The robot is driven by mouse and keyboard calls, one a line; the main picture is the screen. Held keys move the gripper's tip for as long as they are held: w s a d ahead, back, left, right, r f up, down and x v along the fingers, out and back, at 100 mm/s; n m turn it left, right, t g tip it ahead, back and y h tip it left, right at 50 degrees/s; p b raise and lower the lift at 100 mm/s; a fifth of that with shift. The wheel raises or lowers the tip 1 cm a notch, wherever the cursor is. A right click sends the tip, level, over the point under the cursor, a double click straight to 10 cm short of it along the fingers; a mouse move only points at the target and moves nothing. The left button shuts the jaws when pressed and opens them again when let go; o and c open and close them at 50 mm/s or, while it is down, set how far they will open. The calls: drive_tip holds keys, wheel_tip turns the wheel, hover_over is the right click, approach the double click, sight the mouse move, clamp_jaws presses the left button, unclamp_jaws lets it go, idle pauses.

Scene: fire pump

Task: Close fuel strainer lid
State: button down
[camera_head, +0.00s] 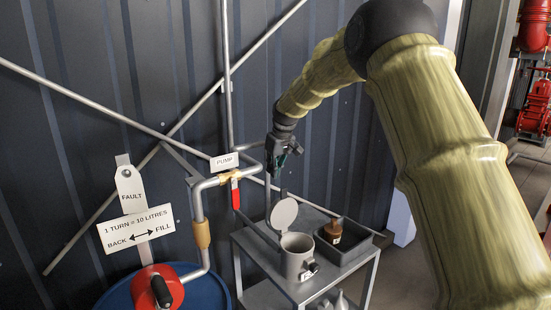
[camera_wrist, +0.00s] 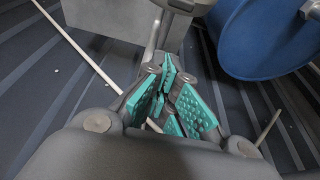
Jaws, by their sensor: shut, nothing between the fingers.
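The fuel strainer (camera_head: 296,262) is a grey cup on the metal stand, with a dark knob at its right side. Its round light grey lid (camera_head: 284,212) stands tilted up, open, at the rear edge of the cup. My gripper (camera_head: 281,172) hangs above and behind the lid, apart from it, near the wall. In the wrist view my gripper (camera_wrist: 168,95) has its teal finger pads close together with nothing between them. A grey-green rounded part shows at the top edge of the wrist view; I cannot tell whether it is the lid.
A dark tray (camera_head: 342,260) with a brown bottle (camera_head: 333,231) stands right of the strainer. A pipe with a red-handled valve (camera_head: 235,195) and a PUMP sign (camera_head: 224,161) is left of my gripper. A blue drum (camera_head: 125,291) with a red hand pump (camera_head: 165,287) is at lower left.

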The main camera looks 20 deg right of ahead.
drive_tip(key=s+f+p, duration=0.1)
drive_tip(key=f, duration=0.1)
drive_tip(key=s+f+p, duration=0.1)
drive_tip(key=p, duration=0.1)
drive_tip(key=shift+s+d+f+p, duration=0.3)
drive_tip(key=shift+s+d+f, duration=0.05)
drive_tip(key=shift+s+d, duration=0.05)
idle(0.4)
drive_tip(key=shift+s+b, duration=0.1)
drive_tip(key=shift+b, duration=0.25)
